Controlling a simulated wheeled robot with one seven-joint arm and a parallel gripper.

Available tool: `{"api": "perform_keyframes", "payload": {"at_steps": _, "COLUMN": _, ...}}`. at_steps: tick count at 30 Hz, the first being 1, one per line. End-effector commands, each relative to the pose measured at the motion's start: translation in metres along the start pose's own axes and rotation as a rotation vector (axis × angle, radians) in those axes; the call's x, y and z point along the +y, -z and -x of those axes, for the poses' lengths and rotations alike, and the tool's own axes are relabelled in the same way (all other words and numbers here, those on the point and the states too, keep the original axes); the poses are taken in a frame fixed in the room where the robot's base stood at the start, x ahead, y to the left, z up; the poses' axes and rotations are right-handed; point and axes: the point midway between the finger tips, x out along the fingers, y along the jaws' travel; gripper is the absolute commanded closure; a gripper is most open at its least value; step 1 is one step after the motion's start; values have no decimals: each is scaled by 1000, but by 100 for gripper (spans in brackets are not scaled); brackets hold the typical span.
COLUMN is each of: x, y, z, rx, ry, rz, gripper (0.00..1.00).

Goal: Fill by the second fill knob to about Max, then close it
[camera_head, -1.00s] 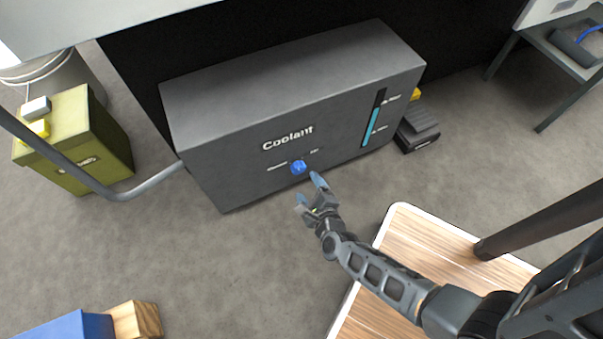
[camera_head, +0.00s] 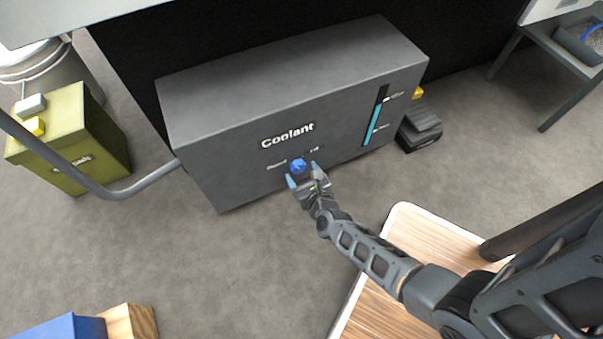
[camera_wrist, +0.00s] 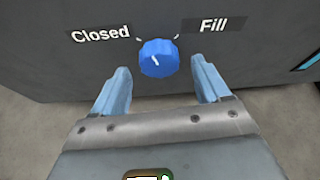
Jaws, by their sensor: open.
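The grey Coolant tank (camera_head: 220,150) stands on the floor against a dark panel. Its blue fill knob (camera_head: 297,165) is on the front below the word Coolant; it also shows in the wrist view (camera_wrist: 158,58), between the Closed label (camera_wrist: 100,34) and the Fill label (camera_wrist: 212,25). A short white mark on the knob leans up and left. The upright level gauge (camera_head: 374,122) at the tank's right is cyan to slightly below the upper label. My gripper (camera_head: 303,174) is open, its blue fingers on either side of the knob and apart from it.
A pale grey pipe (camera_head: 150,183) joins the tank's left side, near an olive box (camera_head: 85,165). A wooden board (camera_head: 430,235) is under my arm. The floor before the tank is clear.

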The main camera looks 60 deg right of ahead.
Motion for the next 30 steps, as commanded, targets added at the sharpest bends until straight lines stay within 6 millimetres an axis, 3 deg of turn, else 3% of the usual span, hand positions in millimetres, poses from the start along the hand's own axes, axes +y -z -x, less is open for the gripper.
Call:
{"api": "perform_keyframes", "payload": {"at_steps": 4, "x": 0, "y": 1, "z": -12, "rx": 0, "ry": -1, "rz": 1, "gripper": 24}}
{"api": "perform_keyframes", "payload": {"at_steps": 14, "x": 0, "y": 0, "z": -15, "rx": 1, "ry": -1, "rz": 2, "gripper": 25}}
{"api": "perform_keyframes", "payload": {"at_steps": 30, "x": 0, "y": 0, "z": -15, "rx": 1, "ry": -1, "rz": 2, "gripper": 77}}
